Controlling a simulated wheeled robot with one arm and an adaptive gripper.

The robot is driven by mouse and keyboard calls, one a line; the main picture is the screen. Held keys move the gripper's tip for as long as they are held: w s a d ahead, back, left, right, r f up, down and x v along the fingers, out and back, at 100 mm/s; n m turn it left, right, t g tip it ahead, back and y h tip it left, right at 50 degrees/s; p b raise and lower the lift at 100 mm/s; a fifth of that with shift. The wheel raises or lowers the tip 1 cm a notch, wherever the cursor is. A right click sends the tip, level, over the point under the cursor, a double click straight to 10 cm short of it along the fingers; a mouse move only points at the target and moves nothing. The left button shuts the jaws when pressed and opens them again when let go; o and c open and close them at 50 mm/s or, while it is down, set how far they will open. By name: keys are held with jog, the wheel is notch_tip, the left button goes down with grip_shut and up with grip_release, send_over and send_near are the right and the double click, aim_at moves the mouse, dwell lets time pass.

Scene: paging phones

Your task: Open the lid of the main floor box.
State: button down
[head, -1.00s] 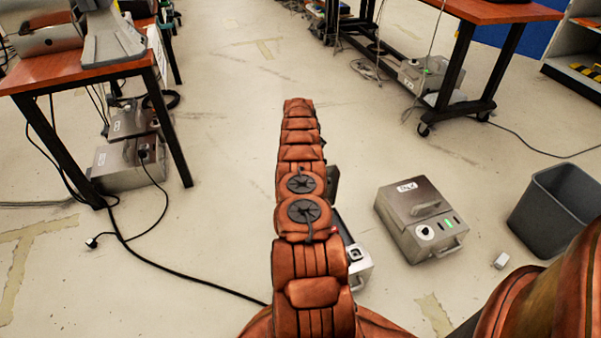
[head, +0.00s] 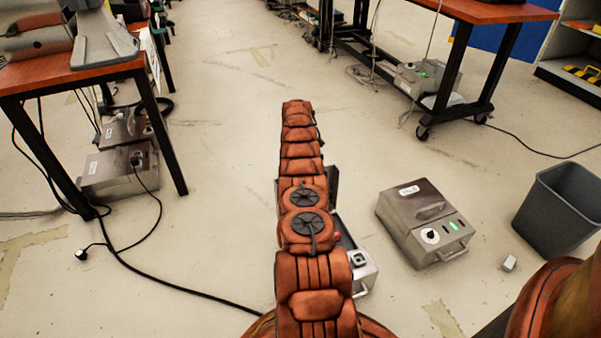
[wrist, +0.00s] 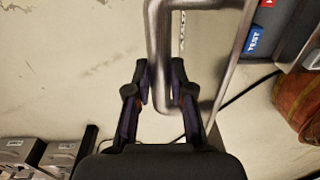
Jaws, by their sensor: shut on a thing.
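In the wrist view my gripper (wrist: 161,78) is shut on a bent metal handle (wrist: 158,30). The handle belongs to a lid (wrist: 232,70), seen nearly edge-on and raised. To its right is a box interior (wrist: 290,45) with a blue TEST label. In the head view, this metal floor box (head: 361,268) shows partly behind my arm, with a dark opening. Its upright lid (head: 334,186) peeks out right of the arm. My gripper is hidden there. I cannot read which box is the main one.
A second metal box (head: 425,222), lid closed, stands to the right. A grey bin (head: 556,212) and a small white block (head: 508,263) are beyond it. A table (head: 75,75) with boxes beneath stands left. A black cable (head: 170,283) crosses the floor.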

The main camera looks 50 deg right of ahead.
jog(key=shift+w+a+f, duration=0.1)
jog(key=shift+w+a, duration=0.05)
jog(key=shift+w, duration=0.05)
dwell(0.4)
jog(key=c, duration=1)
grip_release()
jog(key=shift+s, duration=0.1)
jog(key=r, duration=0.5)
jog(key=shift+w+d+r, duration=0.2)
jog(key=shift+d+r, duration=0.05)
jog(key=shift+r, duration=1)
